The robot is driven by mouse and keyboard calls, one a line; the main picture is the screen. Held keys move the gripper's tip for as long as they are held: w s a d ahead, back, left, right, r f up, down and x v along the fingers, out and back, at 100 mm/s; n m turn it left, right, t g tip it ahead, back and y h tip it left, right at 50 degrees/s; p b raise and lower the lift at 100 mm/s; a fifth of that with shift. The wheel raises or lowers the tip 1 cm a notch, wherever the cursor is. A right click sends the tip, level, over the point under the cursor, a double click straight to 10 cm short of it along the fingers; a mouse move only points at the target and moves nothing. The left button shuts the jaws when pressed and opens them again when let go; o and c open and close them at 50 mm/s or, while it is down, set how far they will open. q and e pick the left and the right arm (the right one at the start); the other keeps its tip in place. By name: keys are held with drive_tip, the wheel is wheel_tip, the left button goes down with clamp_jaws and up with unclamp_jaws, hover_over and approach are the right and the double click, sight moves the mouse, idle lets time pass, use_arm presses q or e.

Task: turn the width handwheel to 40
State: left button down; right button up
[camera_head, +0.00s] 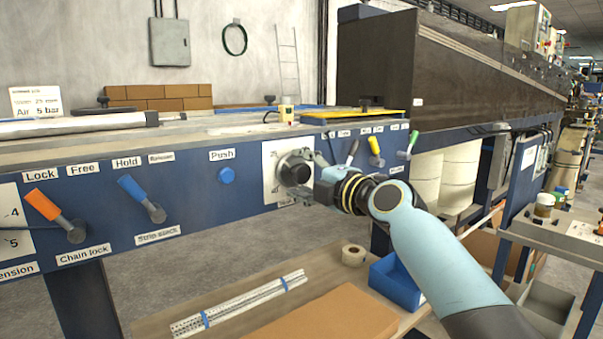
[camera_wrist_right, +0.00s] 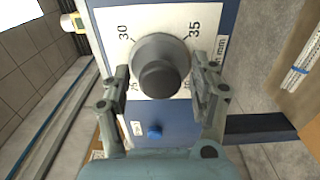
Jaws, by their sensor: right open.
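The width handwheel is a dark round knob (camera_head: 294,173) on a white dial plate (camera_head: 270,158) on the blue machine front. In the right wrist view the handwheel (camera_wrist_right: 160,62) is centred, with 30 at its upper left and 35 at its upper right. Lower numbers are partly hidden by the fingers. I cannot make out a pointer mark. My right gripper (camera_head: 309,178) is open at the handwheel. In the wrist view its fingers (camera_wrist_right: 162,84) stand on either side of the knob, with no clear sign of touching it. My left gripper is out of view.
Left along the panel are a blue push button (camera_head: 227,175), a blue lever (camera_head: 140,197) and an orange lever (camera_head: 54,214). Small levers, one yellow (camera_head: 375,151), sit right of the dial. Below is a shelf with a blue bin (camera_head: 397,282) and a tape roll (camera_head: 353,254).

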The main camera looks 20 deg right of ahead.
drive_tip(key=shift+w+a, duration=0.1)
drive_tip(key=shift+w, duration=0.05)
drive_tip(key=shift+c, duration=0.4)
drive_tip(key=c, duration=1.1)
